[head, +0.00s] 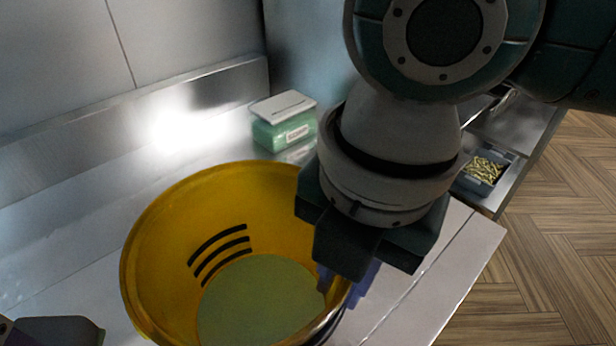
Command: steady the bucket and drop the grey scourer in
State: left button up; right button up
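The yellow bucket (165,235) stands on the pale counter at lower centre, its mouth facing up. It has dark stripes inside and a flat dull green area at the bottom. My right gripper (344,284) points down at the bucket's right rim. One bluish-purple finger shows on the bucket's inner side and another shows to the right of it. The gripper body hides that stretch of rim and whatever is between the fingers. A dark part of my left gripper (58,330) shows at the lower left edge, left of the bucket; its fingers cannot be made out. I cannot make out a grey scourer.
A green box (286,133) with a pale grey top and a label stands behind the bucket, near the wall. A small container (482,170) of yellowish pieces sits at the right, beyond my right arm. The counter's right edge (475,262) drops to wooden floor.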

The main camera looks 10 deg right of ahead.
grip_shut()
dwell(0.9)
